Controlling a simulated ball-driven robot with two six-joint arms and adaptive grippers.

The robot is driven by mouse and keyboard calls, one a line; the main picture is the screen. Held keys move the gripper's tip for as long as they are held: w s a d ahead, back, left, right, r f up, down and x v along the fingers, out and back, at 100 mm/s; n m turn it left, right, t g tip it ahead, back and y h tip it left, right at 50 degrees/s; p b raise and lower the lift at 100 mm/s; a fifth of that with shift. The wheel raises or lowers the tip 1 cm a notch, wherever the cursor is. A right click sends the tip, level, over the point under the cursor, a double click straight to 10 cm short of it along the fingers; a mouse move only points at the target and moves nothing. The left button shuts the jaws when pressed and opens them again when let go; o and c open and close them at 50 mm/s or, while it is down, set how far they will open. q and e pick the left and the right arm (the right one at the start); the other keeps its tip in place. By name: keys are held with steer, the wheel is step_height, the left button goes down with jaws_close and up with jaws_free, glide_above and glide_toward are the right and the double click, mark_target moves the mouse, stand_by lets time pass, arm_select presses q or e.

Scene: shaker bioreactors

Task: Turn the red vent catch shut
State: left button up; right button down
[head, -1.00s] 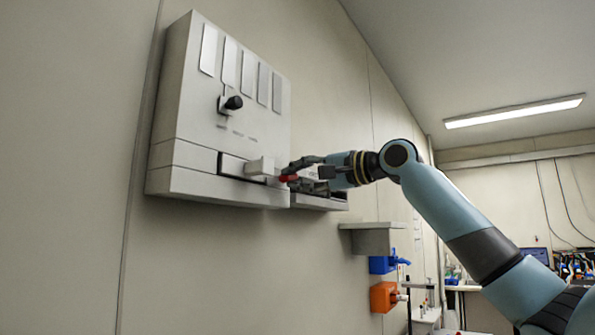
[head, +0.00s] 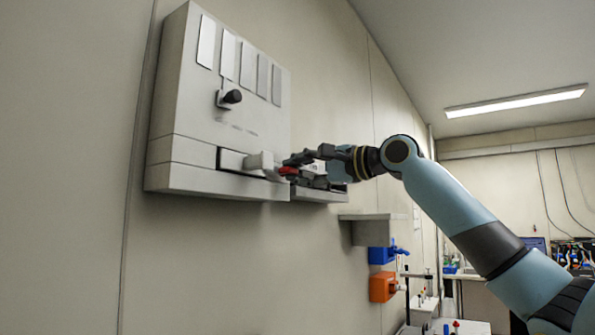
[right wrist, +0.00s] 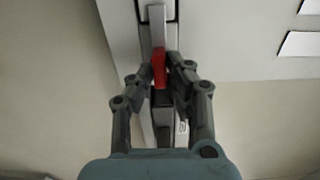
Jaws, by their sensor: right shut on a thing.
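The red vent catch (head: 288,171) is at the lower right edge of the pale wall cabinet (head: 215,180). My right gripper (head: 292,163) is at the catch, its fingers reaching left towards the cabinet. In the right wrist view the red catch (right wrist: 159,68) stands between the two fingertips of my right gripper (right wrist: 160,80), which are shut on it. A light grey block (head: 262,163) sits just left of the catch on the cabinet's slot. The gripper partly hides the catch in the head view. My left gripper is not in view.
A black knob (head: 231,97) sticks out of the cabinet front above. A grey wall shelf (head: 372,230) is below and right of the gripper, with a blue holder (head: 381,255) and an orange holder (head: 382,288) under it. The wall left of the cabinet is bare.

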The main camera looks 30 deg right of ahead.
steer(key=c, duration=1.3)
jaws_free()
steer(key=shift+v, duration=3.75)
steer(key=shift+f, duration=0.1)
